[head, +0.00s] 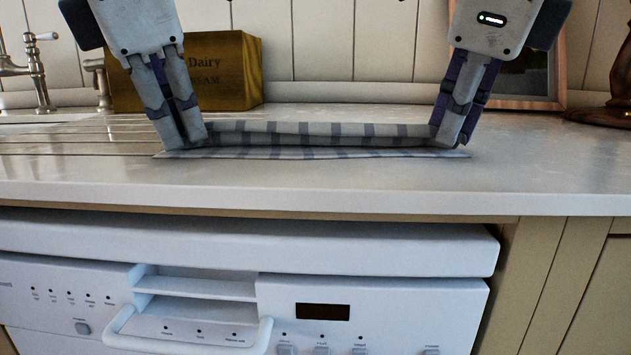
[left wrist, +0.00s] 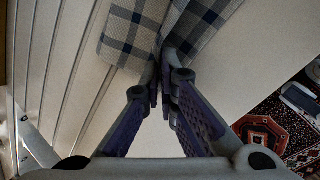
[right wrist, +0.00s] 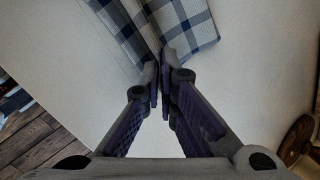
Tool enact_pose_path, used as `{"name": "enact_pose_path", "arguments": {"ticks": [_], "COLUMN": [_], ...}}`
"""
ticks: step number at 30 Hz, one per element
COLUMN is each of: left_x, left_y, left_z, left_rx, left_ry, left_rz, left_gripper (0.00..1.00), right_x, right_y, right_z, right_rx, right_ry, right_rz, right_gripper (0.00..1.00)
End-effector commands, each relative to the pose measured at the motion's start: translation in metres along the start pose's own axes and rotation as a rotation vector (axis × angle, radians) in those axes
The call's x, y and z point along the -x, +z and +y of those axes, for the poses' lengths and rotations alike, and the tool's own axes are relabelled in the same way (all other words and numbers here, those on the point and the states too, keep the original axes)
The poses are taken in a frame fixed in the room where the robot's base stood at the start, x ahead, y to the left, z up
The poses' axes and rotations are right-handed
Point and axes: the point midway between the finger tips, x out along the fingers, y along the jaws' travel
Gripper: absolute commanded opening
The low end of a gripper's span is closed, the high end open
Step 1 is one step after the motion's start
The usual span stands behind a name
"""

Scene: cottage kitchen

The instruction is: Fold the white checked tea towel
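The white checked tea towel (head: 318,152), with blue-grey checks, lies on the worktop, its long side across the head view. A raised strip of it runs between my two grippers, just above the flat part. My left gripper (head: 196,142) is shut on the towel's left end; in the left wrist view its fingers (left wrist: 162,95) pinch the cloth (left wrist: 130,32). My right gripper (head: 448,143) is shut on the right end; in the right wrist view its fingers (right wrist: 164,85) pinch the cloth (right wrist: 190,25). The low angle hides how the layers lie.
A wooden dairy crate (head: 225,72) stands behind my left gripper, near the tap (head: 35,70) and the grooved drainer. A framed item (head: 545,75) leans behind my right gripper. The worktop (head: 540,165) is clear to the right and in front, above a white dishwasher (head: 250,250).

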Motion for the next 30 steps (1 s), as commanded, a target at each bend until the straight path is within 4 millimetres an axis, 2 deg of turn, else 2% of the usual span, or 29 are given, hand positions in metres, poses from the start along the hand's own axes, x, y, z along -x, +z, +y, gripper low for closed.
{"name": "enact_pose_path", "arguments": {"ticks": [8, 9, 12, 13, 25, 30], "left_x": [0.001, 0.001, 0.001, 0.001, 0.002, 0.013], "left_y": [-0.001, -0.001, 0.000, 0.000, 0.000, 0.002], "left_z": [0.000, 0.000, 0.000, 0.000, 0.000, 0.004], "left_rx": [0.002, 0.002, 0.002, 0.002, 0.000, 0.000], "left_ry": [0.012, 0.011, 0.011, 0.010, 0.009, 0.011], "left_rz": [-0.006, -0.006, -0.005, -0.005, -0.004, -0.006], "left_gripper": [0.00, 0.11, 0.33, 0.37, 0.37, 0.37], "right_x": [0.001, 0.001, 0.001, 0.001, 0.002, 0.013], "right_y": [0.000, 0.000, 0.000, 0.000, 0.000, 0.003], "right_z": [0.000, 0.000, 0.000, 0.000, 0.000, -0.004], "right_rx": [-0.001, -0.001, -0.001, -0.001, 0.000, 0.000], "right_ry": [-0.011, -0.011, -0.011, -0.010, -0.010, -0.012], "right_rz": [-0.006, -0.006, -0.006, -0.005, -0.005, -0.006], "right_gripper": [0.00, 0.11, 0.34, 0.37, 0.37, 0.37]}}
